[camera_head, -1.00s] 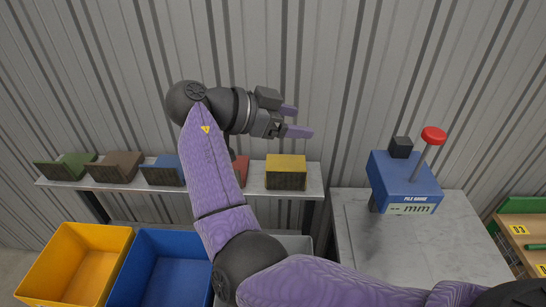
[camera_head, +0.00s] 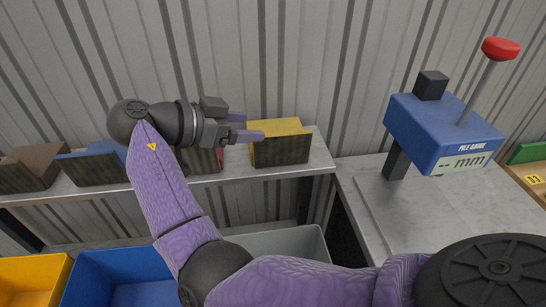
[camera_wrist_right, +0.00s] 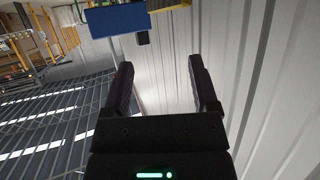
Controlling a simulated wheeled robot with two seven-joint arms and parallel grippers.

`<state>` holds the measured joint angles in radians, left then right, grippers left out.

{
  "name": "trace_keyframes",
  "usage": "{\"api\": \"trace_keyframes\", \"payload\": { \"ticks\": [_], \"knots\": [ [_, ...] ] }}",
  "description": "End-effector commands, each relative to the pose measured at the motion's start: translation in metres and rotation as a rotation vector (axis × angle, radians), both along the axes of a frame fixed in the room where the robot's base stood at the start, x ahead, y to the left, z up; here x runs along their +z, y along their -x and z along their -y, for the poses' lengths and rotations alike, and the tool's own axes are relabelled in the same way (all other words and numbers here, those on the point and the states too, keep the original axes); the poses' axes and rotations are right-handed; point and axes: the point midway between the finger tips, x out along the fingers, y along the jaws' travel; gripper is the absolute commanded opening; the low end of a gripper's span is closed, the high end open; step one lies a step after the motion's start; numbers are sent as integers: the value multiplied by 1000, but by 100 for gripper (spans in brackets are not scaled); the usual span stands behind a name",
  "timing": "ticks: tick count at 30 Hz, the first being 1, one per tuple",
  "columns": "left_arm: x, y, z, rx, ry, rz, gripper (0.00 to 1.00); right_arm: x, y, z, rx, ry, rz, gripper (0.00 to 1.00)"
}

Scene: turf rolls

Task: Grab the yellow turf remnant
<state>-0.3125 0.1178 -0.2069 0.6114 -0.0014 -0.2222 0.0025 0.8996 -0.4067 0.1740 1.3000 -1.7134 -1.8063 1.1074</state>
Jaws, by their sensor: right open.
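The yellow turf remnant (camera_head: 280,150) sits on the shelf, near its right end, in the head view. It has a yellow top and a dark front face. My right gripper (camera_head: 253,126) is open, with its fingers pointing right. In the picture its fingertips overlap the left edge of the remnant; I cannot tell the gap in depth. In the right wrist view the open fingers (camera_wrist_right: 160,62) have nothing between them, and I cannot make out the remnant there. My left gripper is not in view.
Red (camera_head: 207,160), blue (camera_head: 92,168) and brown (camera_head: 32,172) remnants share the shelf (camera_head: 230,171). Yellow (camera_head: 32,268), blue (camera_head: 115,262) and grey (camera_head: 290,242) bins stand below. A blue pile gauge (camera_head: 430,125) stands on the right table. A corrugated wall is behind.

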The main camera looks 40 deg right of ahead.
Motion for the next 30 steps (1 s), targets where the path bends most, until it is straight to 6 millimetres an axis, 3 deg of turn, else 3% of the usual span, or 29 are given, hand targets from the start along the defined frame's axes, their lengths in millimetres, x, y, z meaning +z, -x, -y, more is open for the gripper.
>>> {"api": "trace_keyframes", "payload": {
  "ticks": [1, 17, 25, 30],
  "knots": [
    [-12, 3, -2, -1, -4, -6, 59, -14, -1, 0, 0, 0, -4, 76],
    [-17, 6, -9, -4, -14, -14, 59, -46, 10, 85, -3, 2, -4, 76],
    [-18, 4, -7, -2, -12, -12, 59, -49, 10, 92, 1, 0, -4, 76],
    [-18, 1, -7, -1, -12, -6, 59, -49, 10, 91, 1, 0, -4, 42]
  ]
}}
